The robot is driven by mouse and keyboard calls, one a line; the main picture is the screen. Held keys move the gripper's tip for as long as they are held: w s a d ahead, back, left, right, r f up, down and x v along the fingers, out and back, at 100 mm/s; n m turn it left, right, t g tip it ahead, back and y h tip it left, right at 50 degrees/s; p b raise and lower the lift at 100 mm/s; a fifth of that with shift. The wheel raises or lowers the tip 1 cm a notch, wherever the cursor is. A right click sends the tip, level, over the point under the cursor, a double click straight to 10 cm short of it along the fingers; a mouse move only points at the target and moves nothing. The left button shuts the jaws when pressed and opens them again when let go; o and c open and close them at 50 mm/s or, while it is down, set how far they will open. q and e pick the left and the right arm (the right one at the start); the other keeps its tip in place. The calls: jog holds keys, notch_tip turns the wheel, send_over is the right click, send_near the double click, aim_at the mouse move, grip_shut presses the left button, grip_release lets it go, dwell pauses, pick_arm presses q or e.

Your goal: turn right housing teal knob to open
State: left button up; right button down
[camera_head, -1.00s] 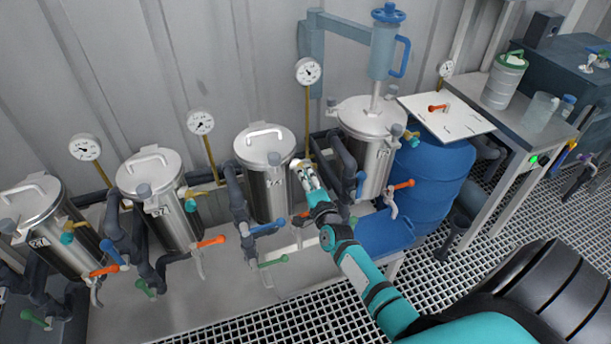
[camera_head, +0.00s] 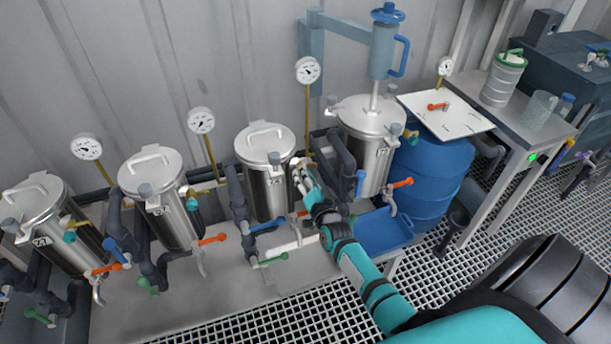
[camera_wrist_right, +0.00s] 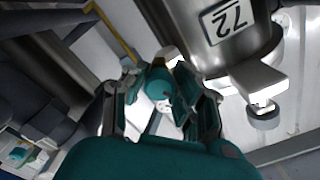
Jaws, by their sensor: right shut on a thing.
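My right gripper (camera_head: 300,172) is at the right side of the third steel housing from the left (camera_head: 265,180), just under its lid. In the right wrist view, the gripper (camera_wrist_right: 163,92) is shut on a teal knob (camera_wrist_right: 158,82), with its fingers on either side. The housing beside it bears a label reading 72 (camera_wrist_right: 228,20). In the head view the gripper hides this knob, and its turn angle is unclear. My left gripper is not in view.
Another housing (camera_head: 372,165) stands to the right, below a blue press (camera_head: 383,50). Two more housings (camera_head: 168,215) stand to the left. Dark pipes with orange, blue and green handles run between them. A blue barrel (camera_head: 425,180) is right of my forearm.

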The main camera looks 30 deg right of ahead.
jog(key=shift+f, duration=0.15)
jog(key=c, duration=1)
grip_release()
jog(key=v, duration=1.2)
jog(key=shift+a, duration=0.1)
